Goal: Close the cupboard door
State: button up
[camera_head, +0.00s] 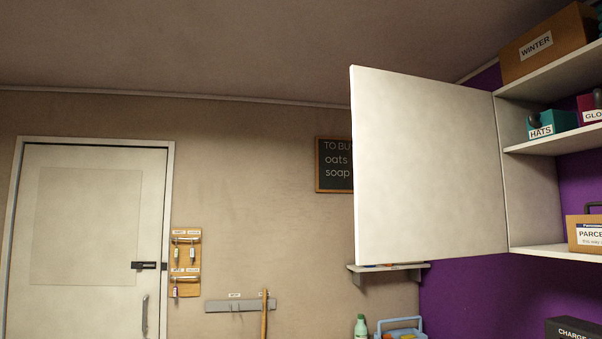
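The cupboard door (430,165) is a plain pale panel at the right of the head view. It stands wide open, swung out to the left from its hinge edge at the cupboard's left side. The open cupboard (551,251) has shelves with a purple back. I see no handle on the face of the door that shows. My gripper is not in view.
The cupboard holds a WINTER box (545,43), a teal HATS box (548,124) and a PARCEL box (586,233). A small shelf (388,268) and a blue caddy (400,325) are below the door. The chalkboard (333,165) is partly hidden behind it.

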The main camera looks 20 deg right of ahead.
aim_at(428, 178)
jog(key=i+j, duration=0.15)
jog(key=i, duration=0.45)
jog(key=i+j+z, duration=0.1)
jog(key=i, duration=0.5)
jog(key=i+j, duration=0.2)
jog(key=i, duration=0.4)
jog(key=i+z, duration=0.15)
jog(key=z, duration=0.3)
jog(key=i+z, duration=0.15)
jog(key=z, duration=0.35)
jog(key=i+z, duration=0.15)
jog(key=z, duration=0.3)
jog(key=i+j+z, duration=0.1)
jog(key=z, duration=0.4)
jog(key=i+j+z, duration=0.15)
jog(key=z, duration=0.3)
